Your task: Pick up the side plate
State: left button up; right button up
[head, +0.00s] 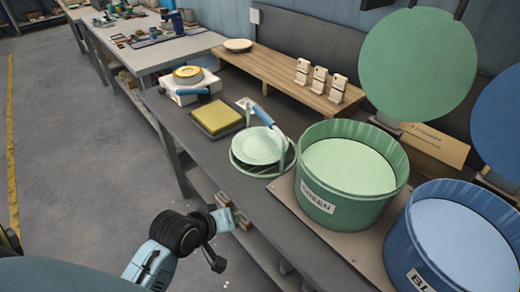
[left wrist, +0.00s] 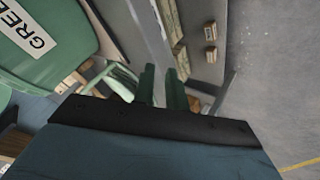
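Pale green plates (head: 257,145) sit at the green dish rack (head: 277,168) on the dark bench; I take the smaller top one to be the side plate. My left gripper (head: 227,213) is in front of the bench edge, apart from the plates, to their lower left in the head view. In the left wrist view its two dark green fingers (left wrist: 162,88) are apart with nothing clearly between them. Pale green pieces (left wrist: 122,78) show left of the fingers there; I cannot tell whether they are plate or rack. My right gripper is not in view.
A green bin (head: 349,205) and a blue bin (head: 414,255) stand right of the rack. A yellow sponge (head: 217,117) lies left of it, with a blue-handled brush (head: 262,117) behind. Wooden blocks (left wrist: 210,32) lie under the bench. The floor at left is clear.

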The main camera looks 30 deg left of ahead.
aim_at(244, 161)
pick_arm(q)
jog(key=w+a+n+t, duration=0.1)
jog(key=w+a+n, duration=0.1)
jog(key=w, duration=0.3)
jog(key=w+a+n+t, duration=0.2)
jog(key=w+n, duration=0.3)
jog(key=w+a+r+n+t+y+b, duration=0.1)
jog(key=w+a+n, duration=0.1)
jog(key=w, duration=0.3)
jog(key=shift+a+n+t, duration=0.35)
jog(key=shift+n+t, duration=0.05)
jog(key=shift+n, duration=0.4)
jog(key=shift+a+b+x, duration=0.15)
jog(key=shift+b+x, duration=0.25)
jog(key=shift+x, duration=1.15)
jog(key=shift+a+b+x, duration=0.15)
jog(key=shift+b+x, duration=0.2)
jog(key=shift+x, duration=1.25)
jog(key=shift+r, duration=0.1)
jog(key=shift+c, duration=0.4)
grip_shut()
jog(key=shift+r, duration=0.15)
